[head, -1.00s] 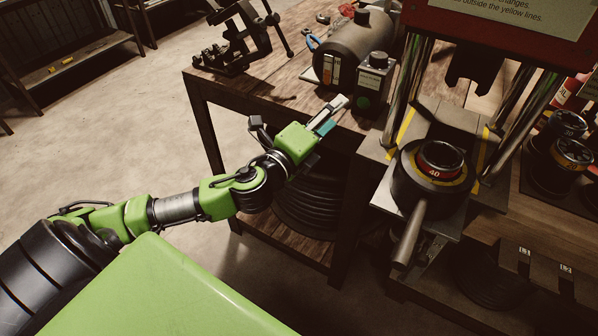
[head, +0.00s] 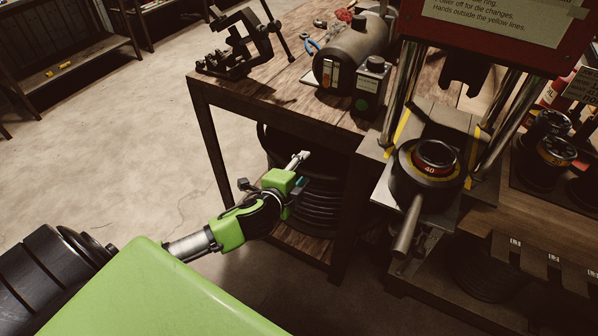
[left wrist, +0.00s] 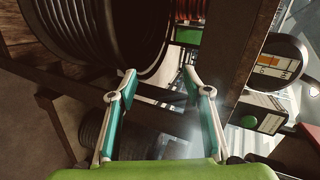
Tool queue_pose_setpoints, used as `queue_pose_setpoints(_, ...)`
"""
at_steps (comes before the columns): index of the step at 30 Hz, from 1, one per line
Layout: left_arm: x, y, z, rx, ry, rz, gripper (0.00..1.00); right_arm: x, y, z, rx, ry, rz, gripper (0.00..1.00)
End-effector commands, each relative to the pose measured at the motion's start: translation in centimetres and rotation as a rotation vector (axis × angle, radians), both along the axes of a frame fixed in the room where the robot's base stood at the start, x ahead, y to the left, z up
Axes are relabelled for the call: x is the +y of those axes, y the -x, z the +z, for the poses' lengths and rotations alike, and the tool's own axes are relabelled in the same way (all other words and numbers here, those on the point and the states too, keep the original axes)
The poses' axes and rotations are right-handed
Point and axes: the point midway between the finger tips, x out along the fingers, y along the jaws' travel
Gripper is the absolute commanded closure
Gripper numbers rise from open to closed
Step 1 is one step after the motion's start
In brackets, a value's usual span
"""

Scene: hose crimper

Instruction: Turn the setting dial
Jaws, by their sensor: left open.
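No dial is marked as such; the knob looks the likeliest. The box also shows in the left wrist view (left wrist: 262,111), at the right. My left gripper (head: 299,162) is open and empty, below the bench top and to the lower left of the box, touching neither box nor knob. Its spread fingers show in the left wrist view (left wrist: 160,84). My right gripper is out of view.
The crimper's round head (head: 433,157), marked 40, has a grey lever (head: 408,228). Coiled black hose (head: 318,205) lies under the wooden bench (head: 285,105), close behind my left gripper. A dark tank (head: 350,52) stands beside the box.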

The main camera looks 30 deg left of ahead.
Motion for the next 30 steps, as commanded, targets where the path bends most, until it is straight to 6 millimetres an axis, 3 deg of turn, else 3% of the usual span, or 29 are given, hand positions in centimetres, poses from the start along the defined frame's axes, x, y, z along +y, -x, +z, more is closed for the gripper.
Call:
queue_pose_setpoints(17,0.2,0.1,-0.7,0.011,0.010,0.007,0.55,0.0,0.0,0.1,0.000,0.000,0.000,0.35)
queue_pose_setpoints(20,0.5,0.3,-2.4,0.038,0.030,0.023,0.55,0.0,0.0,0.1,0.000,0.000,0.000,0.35)
queue_pose_setpoints(23,1.5,1.4,-7.4,0.113,0.090,0.071,0.55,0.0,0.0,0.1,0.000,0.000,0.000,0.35)
queue_pose_setpoints(25,2.4,3.1,-12.7,0.193,0.157,0.126,0.55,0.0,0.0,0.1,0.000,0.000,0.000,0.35)
queue_pose_setpoints(27,3.0,5.7,-18.6,0.283,0.237,0.193,0.55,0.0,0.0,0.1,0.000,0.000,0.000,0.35)
queue_pose_setpoints(30,3.3,9.8,-25.4,0.387,0.339,0.282,0.55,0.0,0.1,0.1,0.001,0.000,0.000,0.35)
